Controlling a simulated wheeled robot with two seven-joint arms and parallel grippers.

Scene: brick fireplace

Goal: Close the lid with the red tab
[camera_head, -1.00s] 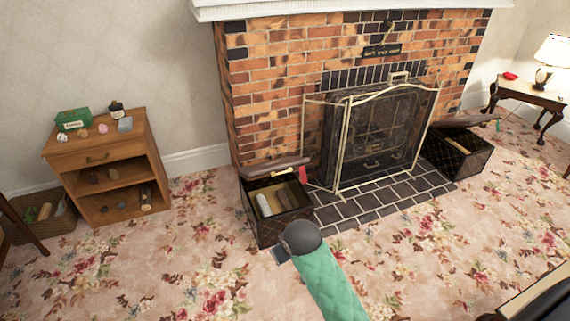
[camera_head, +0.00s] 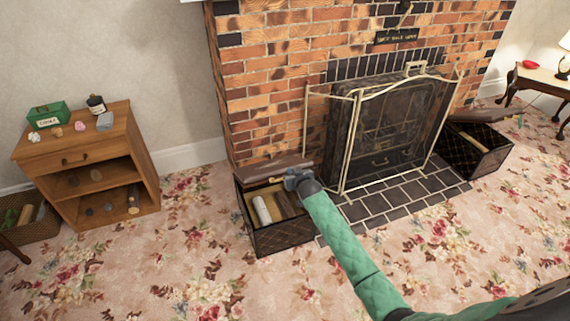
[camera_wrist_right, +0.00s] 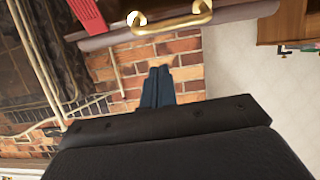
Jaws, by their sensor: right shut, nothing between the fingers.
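The left box (camera_head: 285,240) stands open on the carpet by the left side of the hearth. Its brown lid (camera_head: 262,168) is raised at the back. In the right wrist view the lid's underside edge (camera_wrist_right: 232,14) runs along the top, with a gold handle (camera_wrist_right: 172,21) and the red tab (camera_wrist_right: 89,14) beside it. My right gripper (camera_head: 288,181) is shut and empty, at the lid's right part; in the head view it hides the tab. In the wrist view its fingers (camera_wrist_right: 158,75) are close together, apart from the handle. My left gripper is not in view.
Logs (camera_head: 262,210) lie inside the left box. A fire screen (camera_head: 385,135) stands on the hearth to the right. A second box (camera_head: 475,152) with a raised lid stands beyond it. A wooden cabinet (camera_head: 75,150) is at the left. The carpet in front is clear.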

